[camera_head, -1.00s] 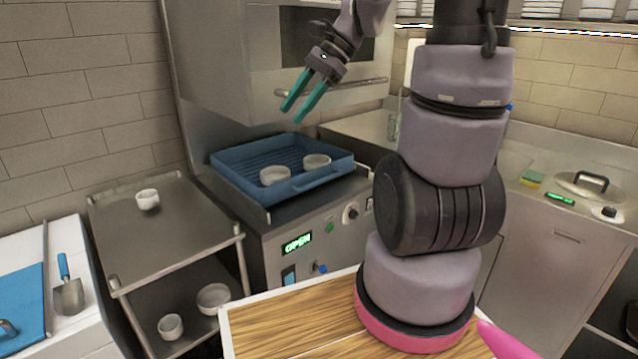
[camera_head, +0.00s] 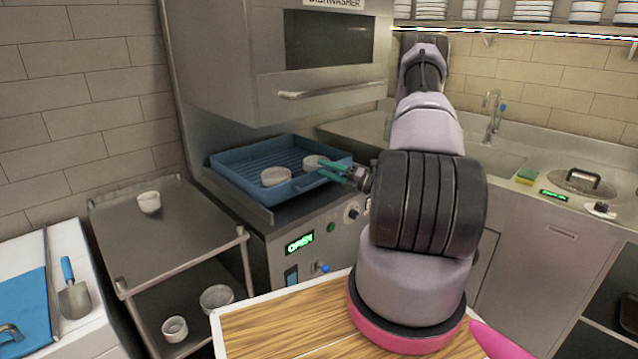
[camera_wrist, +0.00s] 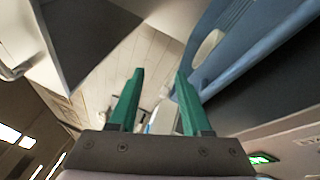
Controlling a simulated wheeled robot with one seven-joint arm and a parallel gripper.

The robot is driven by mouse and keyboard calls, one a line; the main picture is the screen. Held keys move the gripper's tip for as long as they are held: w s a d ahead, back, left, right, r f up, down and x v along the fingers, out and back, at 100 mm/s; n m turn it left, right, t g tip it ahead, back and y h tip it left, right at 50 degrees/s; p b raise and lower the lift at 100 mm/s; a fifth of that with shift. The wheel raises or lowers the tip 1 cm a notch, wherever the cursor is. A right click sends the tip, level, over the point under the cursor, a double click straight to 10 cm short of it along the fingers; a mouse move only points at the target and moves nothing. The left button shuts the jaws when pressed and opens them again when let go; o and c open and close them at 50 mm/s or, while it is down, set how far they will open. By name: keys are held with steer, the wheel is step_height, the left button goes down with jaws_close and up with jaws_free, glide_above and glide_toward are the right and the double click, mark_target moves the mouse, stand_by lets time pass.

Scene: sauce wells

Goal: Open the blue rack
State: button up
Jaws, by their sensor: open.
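The blue rack (camera_head: 240,160) is a shallow tray with slats on the lower deck of the dishwasher, holding a front white bowl (camera_head: 275,177) and a rear white bowl (camera_head: 314,162). My gripper (camera_head: 321,172) is open and empty at the rack's right part, by the rear bowl; its teal fingers overlap the rack's near right wall in the head view. Whether they touch it I cannot tell. In the wrist view the open fingers (camera_wrist: 159,72) show nothing gripped between them. The rack's blue wall (camera_wrist: 240,62) lies to their right there.
The dishwasher hood (camera_head: 325,85) is raised above the rack. A metal cart (camera_head: 165,225) with a small bowl (camera_head: 149,202) on top stands left. A wooden board (camera_head: 285,325) lies in front; the sink counter (camera_head: 490,158) is behind right.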

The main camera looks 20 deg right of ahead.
mark_target(322, 181)
steer(key=s+d+f+m+t+h, duration=0.1)
steer(key=d+f+m+t+h, duration=0.4)
steer(key=f+m, duration=0.5)
steer(key=shift+n+g+h, duration=0.4)
steer(key=shift+n+h, duration=0.2)
steer(key=shift+n, duration=0.1)
steer(key=x, duration=0.9)
steer(key=shift+w+d+f, duration=0.25)
steer(key=shift+w, duration=0.3)
jaws_close()
